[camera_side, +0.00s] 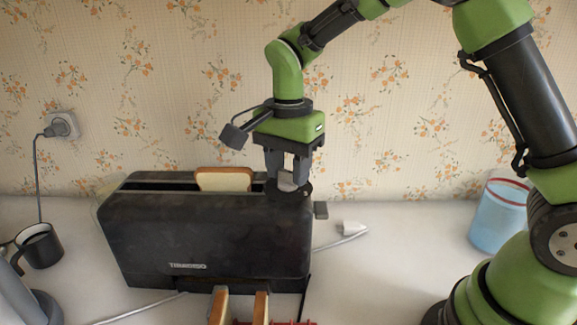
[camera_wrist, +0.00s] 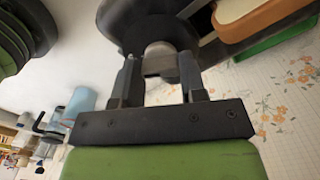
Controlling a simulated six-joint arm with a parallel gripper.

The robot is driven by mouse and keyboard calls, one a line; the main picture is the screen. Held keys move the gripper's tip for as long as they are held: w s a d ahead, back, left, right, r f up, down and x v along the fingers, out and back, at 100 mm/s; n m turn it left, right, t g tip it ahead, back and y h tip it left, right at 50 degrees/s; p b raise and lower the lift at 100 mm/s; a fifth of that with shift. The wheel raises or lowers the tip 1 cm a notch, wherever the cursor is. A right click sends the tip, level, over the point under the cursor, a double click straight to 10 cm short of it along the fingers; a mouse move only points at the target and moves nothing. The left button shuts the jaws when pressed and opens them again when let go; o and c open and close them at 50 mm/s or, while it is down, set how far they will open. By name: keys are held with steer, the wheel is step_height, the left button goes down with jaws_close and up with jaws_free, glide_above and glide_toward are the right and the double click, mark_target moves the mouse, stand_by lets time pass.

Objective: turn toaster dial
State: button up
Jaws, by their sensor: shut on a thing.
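The black toaster (camera_side: 205,235) stands on the white counter, with a slice of bread (camera_side: 224,179) showing in its top slot. The dial (camera_side: 304,192) is a dark round disc with a light grey grip, on the toaster's top at its right end. My gripper (camera_side: 287,179) points straight down over it and is shut on the dial's grey grip. In the wrist view, the two fingers of my gripper (camera_wrist: 160,68) stand on either side of the grey grip, with the dark disc of the dial (camera_wrist: 130,28) behind. The fingers partly hide the dial's markings, if any.
A white plug (camera_side: 353,228) lies on the counter. More bread (camera_side: 219,306) stands in front. A black mug (camera_side: 39,246) is at left, a blue cup (camera_side: 498,215) at right. The patterned wall is behind.

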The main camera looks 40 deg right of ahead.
mark_target(289, 172)
stand_by(0.3)
steer(key=o, duration=0.9)
step_height(289, 172, up, 10)
steer(key=shift+f, duration=0.1)
steer(key=s+n+t, duration=0.2)
steer(key=s+n, duration=0.1)
steer(key=s, duration=0.3)
steer(key=s+d+r+n+t+y, duration=0.1)
steer(key=s+n+t, duration=0.1)
steer(key=s+n, duration=0.2)
steer(key=s+d+n+t+y, duration=0.1)
steer(key=s+n+t, duration=0.2)
steer(key=s, duration=0.6)
steer(key=shift+d+r+n, duration=0.2)
steer(key=shift+d+n, duration=0.05)
steer(key=shift+n, duration=0.35)
